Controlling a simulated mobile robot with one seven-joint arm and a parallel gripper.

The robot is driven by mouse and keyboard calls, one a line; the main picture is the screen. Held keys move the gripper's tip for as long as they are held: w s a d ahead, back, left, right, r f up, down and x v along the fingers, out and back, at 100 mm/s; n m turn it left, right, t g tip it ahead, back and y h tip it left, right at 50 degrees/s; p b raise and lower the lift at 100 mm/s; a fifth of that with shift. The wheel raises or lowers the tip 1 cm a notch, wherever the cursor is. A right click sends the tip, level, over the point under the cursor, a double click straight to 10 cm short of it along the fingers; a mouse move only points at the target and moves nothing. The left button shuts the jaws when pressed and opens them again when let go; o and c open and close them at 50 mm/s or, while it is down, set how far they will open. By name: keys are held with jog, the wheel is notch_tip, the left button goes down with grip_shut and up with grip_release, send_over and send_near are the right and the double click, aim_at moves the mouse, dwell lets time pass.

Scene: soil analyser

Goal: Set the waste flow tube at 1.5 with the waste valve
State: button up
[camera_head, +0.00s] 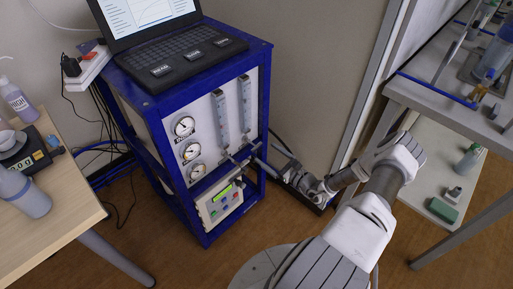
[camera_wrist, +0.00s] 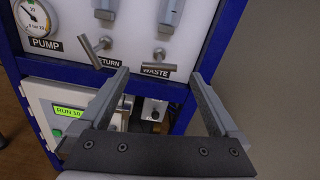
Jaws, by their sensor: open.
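The waste valve (camera_wrist: 157,60) is a metal handle above the WASTE label on the white panel, right of the return valve (camera_wrist: 97,46). In the head view my gripper (camera_head: 248,161) is in front of the panel, partly hiding the valves.
The blue rack (camera_head: 204,236) carries a laptop (camera_head: 165,45) on top and pressure gauges (camera_head: 184,126) on its panel. A control box (camera_head: 222,203) with a green display sits below. A wooden table (camera_head: 45,235) stands left, a grey bench (camera_head: 450,112) right.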

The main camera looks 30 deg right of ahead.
aim_at(258, 147)
jog(key=b+x, duration=0.1)
jog(key=x, duration=0.5)
jog(key=shift+w, duration=0.3)
jog(key=c, duration=1.4)
jog(key=shift+o, duration=0.2)
